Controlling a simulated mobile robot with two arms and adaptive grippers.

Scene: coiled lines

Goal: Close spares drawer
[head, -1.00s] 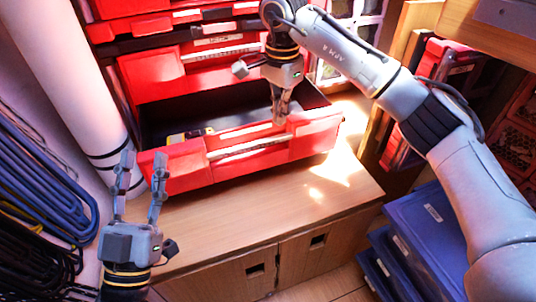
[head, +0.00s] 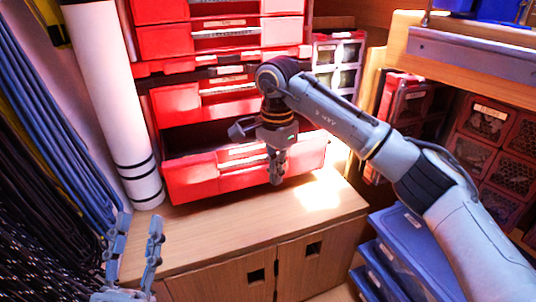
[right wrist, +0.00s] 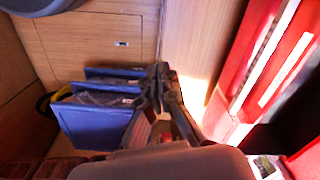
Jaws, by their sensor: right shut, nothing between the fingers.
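The spares drawer (head: 199,180), which I take to be the lowest red drawer, stands partly pulled out of the red cabinet. A dark strip of its inside shows behind its front. My right gripper (head: 277,182) points down at the outer side of the drawer front, right of its middle label strip. Its fingers are together and empty; whether they touch the front I cannot tell. In the right wrist view the shut fingers (right wrist: 160,78) are left of a red drawer front (right wrist: 240,75). My left gripper (head: 137,240) is open and empty, lower left, apart from the drawer.
A wooden counter (head: 215,238) lies below the drawer, clear in front. A white roll (head: 110,90) stands left of the cabinet, beside hanging blue and black lines (head: 50,135). Blue bins (head: 425,255) are stacked at lower right. Red drawers above look shut.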

